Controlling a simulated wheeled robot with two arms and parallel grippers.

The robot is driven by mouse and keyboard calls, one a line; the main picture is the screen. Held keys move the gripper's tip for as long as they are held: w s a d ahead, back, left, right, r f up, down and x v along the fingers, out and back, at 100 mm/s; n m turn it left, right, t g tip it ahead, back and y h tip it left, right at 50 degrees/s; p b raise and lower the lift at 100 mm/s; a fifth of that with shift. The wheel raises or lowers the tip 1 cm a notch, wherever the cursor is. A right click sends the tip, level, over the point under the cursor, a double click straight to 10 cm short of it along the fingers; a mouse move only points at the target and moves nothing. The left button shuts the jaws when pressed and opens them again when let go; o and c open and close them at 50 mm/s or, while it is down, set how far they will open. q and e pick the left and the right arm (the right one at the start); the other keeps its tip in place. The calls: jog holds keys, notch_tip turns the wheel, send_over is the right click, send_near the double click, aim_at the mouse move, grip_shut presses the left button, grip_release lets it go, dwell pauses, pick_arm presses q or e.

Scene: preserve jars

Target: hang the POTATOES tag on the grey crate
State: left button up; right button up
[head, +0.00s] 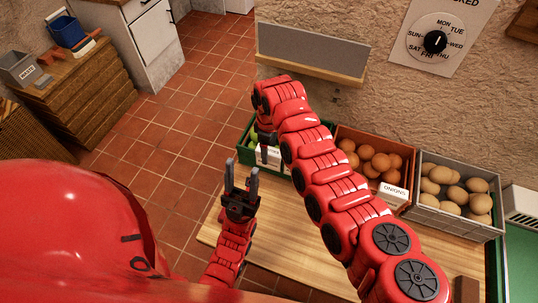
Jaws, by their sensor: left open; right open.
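The grey crate (455,222) stands at the right end of the row on the wooden table and holds several potatoes (455,190). No tag shows on the visible part of its front. I cannot make out a tag reading POTATOES anywhere in view. A white tag (273,156) is at the green crate's front, partly hidden, its text unreadable. My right gripper (266,138) points down beside that tag, open, its fingers partly hidden by my arm; I cannot tell whether it touches the tag. My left gripper (242,180) is open and empty, fingers pointing up, left of the table.
The green crate (246,136) and the orange crate (376,138) with an ONIONS tag (392,194) stand left of the grey crate. A brown block (466,290) is at the lower right. The table front (285,225) is mostly bare.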

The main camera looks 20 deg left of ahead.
grip_shut()
dwell(0.3)
jog(key=shift+r, duration=0.1)
jog(key=shift+r+p, duration=0.3)
jog(key=shift+p, duration=0.1)
notch_tip(320, 180, up, 10)
jog(key=b, duration=0.4)
jog(key=shift+f, duration=0.1)
